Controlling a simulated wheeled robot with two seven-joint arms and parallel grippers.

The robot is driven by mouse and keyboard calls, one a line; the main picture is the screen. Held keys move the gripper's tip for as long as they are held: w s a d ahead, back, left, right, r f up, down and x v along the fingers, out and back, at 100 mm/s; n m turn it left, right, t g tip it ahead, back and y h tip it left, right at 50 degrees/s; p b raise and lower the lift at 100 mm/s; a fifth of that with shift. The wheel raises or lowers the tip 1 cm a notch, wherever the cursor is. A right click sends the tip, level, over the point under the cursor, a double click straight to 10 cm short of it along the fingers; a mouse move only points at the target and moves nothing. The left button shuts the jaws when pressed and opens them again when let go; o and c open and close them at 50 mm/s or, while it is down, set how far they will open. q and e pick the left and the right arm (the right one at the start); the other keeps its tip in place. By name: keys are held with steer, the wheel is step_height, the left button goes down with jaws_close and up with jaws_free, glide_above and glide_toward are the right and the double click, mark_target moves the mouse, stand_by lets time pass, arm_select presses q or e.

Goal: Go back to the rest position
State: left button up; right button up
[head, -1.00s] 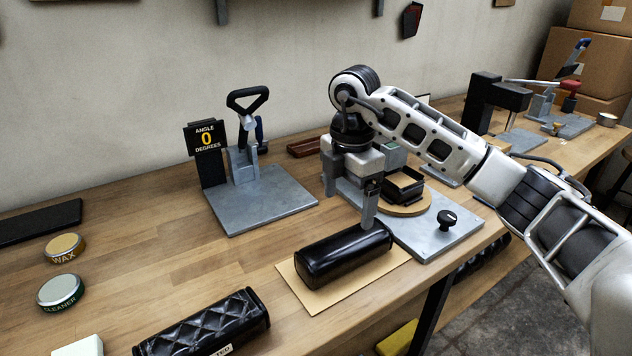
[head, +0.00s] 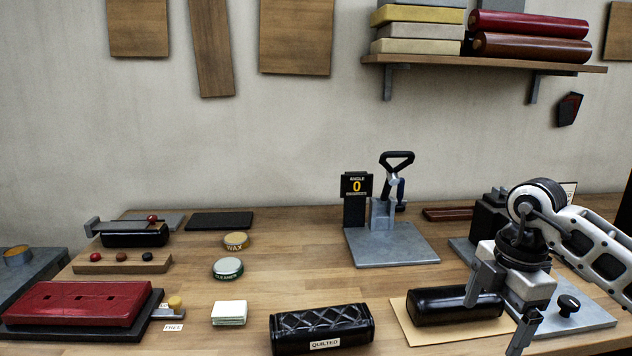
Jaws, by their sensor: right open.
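My right gripper (head: 497,306) is at the right of the head view, with its fingers spread. It hangs over the right end of a smooth black padded roll (head: 440,306). The roll lies on a tan sheet (head: 419,338) on the bench. One finger overlaps the roll in the picture; whether it touches cannot be told. The wrist and forearm run off the right edge. My left gripper is not in view.
A quilted black roll (head: 322,322) lies left of the sheet. Behind stands a lever fixture (head: 393,248) with an angle sign. Wax (head: 236,240) and cleaner (head: 228,268) tins and a red pad (head: 80,303) are further left. A grey plate (head: 587,317) lies under my right arm.

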steer(key=s+a+f+n+g+y, duration=0.1)
steer(key=s+a+f+n+y, duration=0.2)
steer(key=a, duration=0.5)
steer(key=a+f+n+y, duration=0.25)
steer(key=a+y, duration=0.25)
steer(key=a, duration=0.4)
steer(key=s+a+r+m+t+y, duration=0.3)
steer(key=a+r+t+y, duration=0.15)
steer(key=a+y, duration=0.5)
steer(key=w+d+f+m+t+h, duration=0.1)
steer(key=d+f+m+t+h, duration=0.85)
steer(key=m+t, duration=0.55)
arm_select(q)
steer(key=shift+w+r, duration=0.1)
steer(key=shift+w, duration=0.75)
arm_select(e)
steer(key=s+d+f+m+g+h, duration=0.2)
steer(key=s+f+g+h, duration=0.1)
steer(key=s+f, duration=0.3)
steer(key=s+d+f+m+g+h, duration=0.2)
steer(key=s+f+g, duration=0.3)
steer(key=f, duration=0.3)
steer(key=shift+s+d+f+m+h, duration=0.2)
steer(key=shift+s+f+m+h, duration=0.25)
steer(key=shift+s+h, duration=0.1)
